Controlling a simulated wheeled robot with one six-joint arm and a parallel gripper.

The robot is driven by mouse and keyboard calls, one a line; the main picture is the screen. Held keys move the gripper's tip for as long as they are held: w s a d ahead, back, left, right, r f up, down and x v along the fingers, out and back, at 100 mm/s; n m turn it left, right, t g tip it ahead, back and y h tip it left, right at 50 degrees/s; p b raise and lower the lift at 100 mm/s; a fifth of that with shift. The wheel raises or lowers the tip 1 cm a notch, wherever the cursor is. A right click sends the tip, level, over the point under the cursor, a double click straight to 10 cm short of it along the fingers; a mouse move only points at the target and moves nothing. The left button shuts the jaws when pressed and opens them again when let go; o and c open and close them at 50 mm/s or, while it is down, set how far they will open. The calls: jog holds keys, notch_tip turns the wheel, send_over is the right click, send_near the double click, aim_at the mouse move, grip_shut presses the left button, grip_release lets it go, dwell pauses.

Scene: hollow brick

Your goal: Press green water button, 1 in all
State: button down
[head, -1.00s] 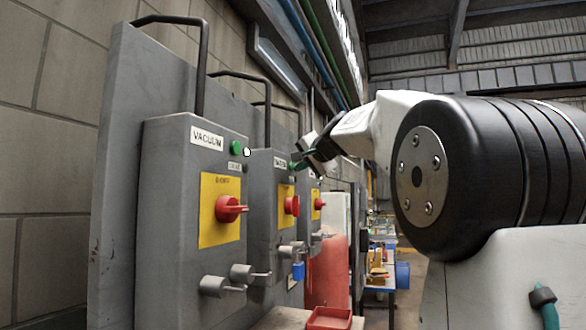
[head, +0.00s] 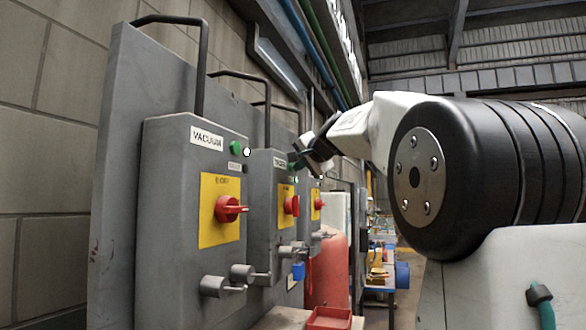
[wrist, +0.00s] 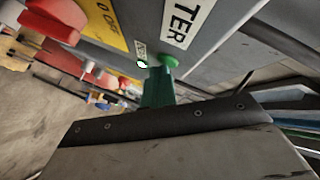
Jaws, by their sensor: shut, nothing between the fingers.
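The green water button (wrist: 168,60) shows in the wrist view, beside a white label ending in "TER" on a grey control box. My gripper (wrist: 157,82) is shut and empty, with its green fingertips right at the button. I cannot tell whether they touch it. In the head view my gripper (head: 299,162) is up against the front of the middle box (head: 263,190), near its top right. There the fingers hide most of the area around the button.
Handles and valves stick out below. A red container (head: 328,318) lies on a ledge underneath.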

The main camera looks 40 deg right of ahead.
jog(key=shift+s, duration=0.1)
jog(key=shift+s+d, duration=0.4)
jog(key=shift+s, duration=0.2)
jog(key=s+d, duration=0.1)
jog(key=s, duration=0.2)
jog(key=s+d, duration=0.1)
jog(key=shift+s+d, duration=0.2)
jog(key=shift+d, duration=0.1)
jog(key=shift+s, duration=0.1)
dwell(0.8)
